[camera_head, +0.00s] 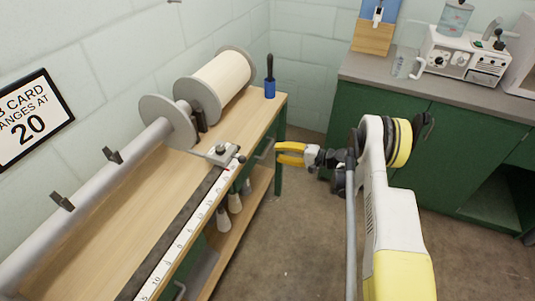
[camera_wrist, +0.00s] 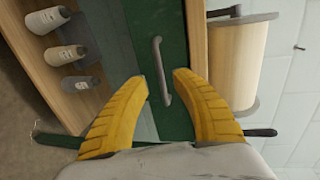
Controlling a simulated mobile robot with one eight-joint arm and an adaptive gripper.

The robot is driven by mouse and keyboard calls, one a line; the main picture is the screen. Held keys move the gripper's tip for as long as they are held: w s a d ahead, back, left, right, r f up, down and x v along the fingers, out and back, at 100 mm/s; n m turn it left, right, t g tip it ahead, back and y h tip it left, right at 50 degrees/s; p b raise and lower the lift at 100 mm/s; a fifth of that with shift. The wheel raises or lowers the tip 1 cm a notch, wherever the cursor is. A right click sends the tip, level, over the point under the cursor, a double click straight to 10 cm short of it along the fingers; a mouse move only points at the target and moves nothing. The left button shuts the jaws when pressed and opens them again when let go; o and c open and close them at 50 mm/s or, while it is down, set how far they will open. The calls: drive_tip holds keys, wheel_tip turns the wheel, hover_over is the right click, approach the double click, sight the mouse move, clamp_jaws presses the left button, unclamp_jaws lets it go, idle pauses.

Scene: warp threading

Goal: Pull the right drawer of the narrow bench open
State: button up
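The narrow bench (camera_head: 112,202) has a light wooden top and runs along the left wall in the head view. Its right drawer has a green front (camera_wrist: 141,20) with a grey bar handle (camera_wrist: 162,66), which also shows at the bench's far end in the head view (camera_head: 264,151). The drawer front looks flush with the bench. My gripper (camera_head: 280,153), with yellow fingers, faces the handle from the aisle side. In the wrist view the open fingers (camera_wrist: 160,82) stand either side of the handle's lower part. Contact cannot be told.
Thread cones (camera_wrist: 60,53) stand on the lower shelf. A green cabinet (camera_head: 390,105) is at the back right. The floor (camera_head: 290,235) between is clear.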

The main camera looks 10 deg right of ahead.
sight(268, 150)
drive_tip(key=b+x, duration=0.1)
drive_tip(key=x, duration=0.4)
drive_tip(key=shift+w+a, duration=0.15)
drive_tip(key=shift+a, duration=0.05)
clamp_jaws()
